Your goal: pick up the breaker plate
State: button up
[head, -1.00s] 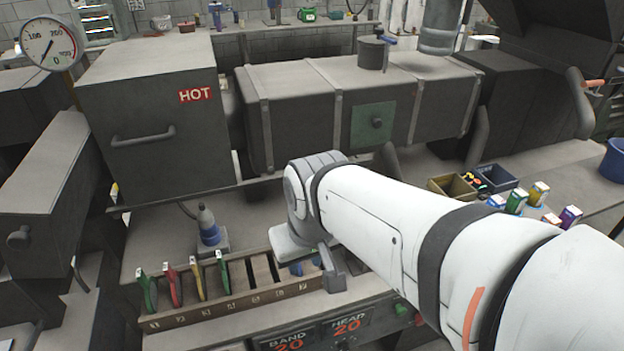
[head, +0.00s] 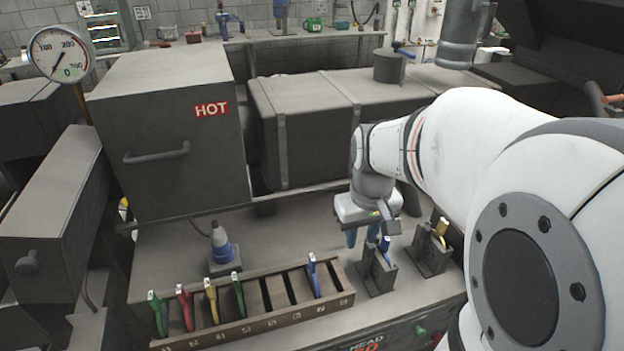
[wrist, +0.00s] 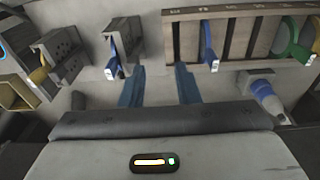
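I cannot tell for certain which piece is the breaker plate. A blue-handled piece (head: 386,244) stands in a dark slotted block (head: 379,273) right of the rack; it also shows in the wrist view (wrist: 112,66). A yellow-handled piece (head: 440,230) stands in a second block (head: 431,256) further right. Another blue-handled piece (head: 312,276) stands in the rack. My gripper (head: 361,236) is above the bench behind the first block. In the wrist view its two blue fingers (wrist: 160,86) are apart with nothing between them.
The wooden rack (head: 215,335) holds several coloured-handled pieces at its left and has empty slots. A blue-and-grey cone-shaped tool (head: 223,248) stands behind it. The large box marked HOT (head: 170,140) and the long barrel housing (head: 300,130) stand behind the bench. Bare bench lies around the cone tool.

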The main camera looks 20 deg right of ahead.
jog(key=g, duration=0.1)
send_over(371, 247)
jog(key=f, duration=0.3)
jog(key=shift+s+d, duration=0.1)
jog(key=shift+d, duration=0.1)
jog(key=f, duration=0.5)
jog(key=f+p, duration=0.1)
jog(key=f, duration=0.2)
jog(key=shift+w+a, duration=0.1)
jog(key=shift+w, duration=0.3)
grip_shut()
jog(key=shift+w+r, duration=0.1)
jog(key=shift+r, duration=0.05)
